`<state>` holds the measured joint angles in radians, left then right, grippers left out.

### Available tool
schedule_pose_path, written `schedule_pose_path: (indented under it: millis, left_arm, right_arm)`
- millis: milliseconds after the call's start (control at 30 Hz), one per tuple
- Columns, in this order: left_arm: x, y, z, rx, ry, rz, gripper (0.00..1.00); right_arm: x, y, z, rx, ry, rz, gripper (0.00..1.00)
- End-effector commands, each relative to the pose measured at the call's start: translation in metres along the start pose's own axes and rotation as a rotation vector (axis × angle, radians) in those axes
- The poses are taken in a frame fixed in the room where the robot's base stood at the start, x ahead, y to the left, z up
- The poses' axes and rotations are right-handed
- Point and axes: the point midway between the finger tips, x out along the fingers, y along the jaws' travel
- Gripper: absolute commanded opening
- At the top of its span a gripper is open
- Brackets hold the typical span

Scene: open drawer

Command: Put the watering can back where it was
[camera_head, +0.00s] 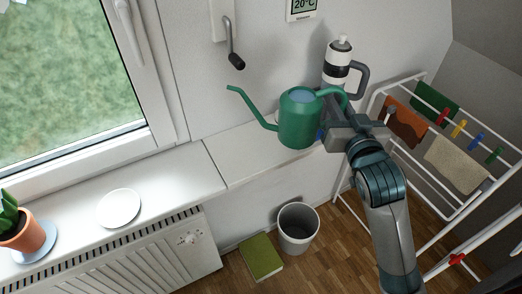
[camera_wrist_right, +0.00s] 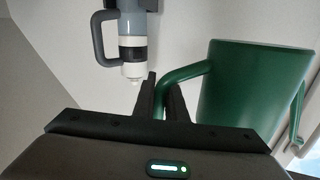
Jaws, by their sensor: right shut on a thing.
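The green watering can (camera_head: 299,122) is upright over the right-hand part of the ledge, its long spout pointing left. Whether its base touches the ledge I cannot tell. My right gripper (camera_head: 326,131) is shut on the can's handle, at the can's right side. In the right wrist view the gripper's fingers (camera_wrist_right: 161,98) close around the green handle, with the can's body (camera_wrist_right: 240,85) to the right. My left gripper is not in view.
A black-and-white bottle with a handle (camera_head: 340,57) stands just behind the can. A white round dish (camera_head: 118,208) and a potted plant (camera_head: 28,236) are on the sill at left. A bin (camera_head: 297,229), green book (camera_head: 261,257) and drying rack (camera_head: 452,205) stand below and right. A crank (camera_head: 231,47) hangs on the wall.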

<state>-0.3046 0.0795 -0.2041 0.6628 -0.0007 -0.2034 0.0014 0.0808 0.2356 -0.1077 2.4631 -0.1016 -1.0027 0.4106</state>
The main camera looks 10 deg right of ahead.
Motion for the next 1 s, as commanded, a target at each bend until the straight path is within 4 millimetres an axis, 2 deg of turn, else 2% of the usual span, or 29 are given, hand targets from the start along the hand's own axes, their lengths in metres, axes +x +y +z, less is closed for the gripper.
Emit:
schedule_pose_path:
  millis: [33, 133, 300, 433, 767, 1000]
  left_arm:
    - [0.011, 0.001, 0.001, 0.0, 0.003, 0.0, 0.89]
    - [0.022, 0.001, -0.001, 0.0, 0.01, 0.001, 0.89]
    - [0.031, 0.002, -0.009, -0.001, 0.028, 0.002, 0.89]
    - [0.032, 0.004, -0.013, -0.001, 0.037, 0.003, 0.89]
    - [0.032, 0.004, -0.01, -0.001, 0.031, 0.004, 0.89]
    - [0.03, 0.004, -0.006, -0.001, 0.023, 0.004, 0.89]
  right_arm:
    - [0.0, 0.001, 0.01, 0.002, 0.005, -0.001, 0.0]
    - [0.0, 0.002, 0.021, 0.002, 0.005, -0.001, 0.0]
    - [0.001, 0.003, 0.031, 0.002, 0.005, -0.001, 0.0]
    - [0.001, 0.003, 0.032, 0.002, 0.005, -0.001, 0.0]
    - [0.001, 0.003, 0.031, 0.002, 0.005, -0.001, 0.0]
    - [0.012, -0.003, 0.04, 0.003, 0.003, 0.0, 0.0]
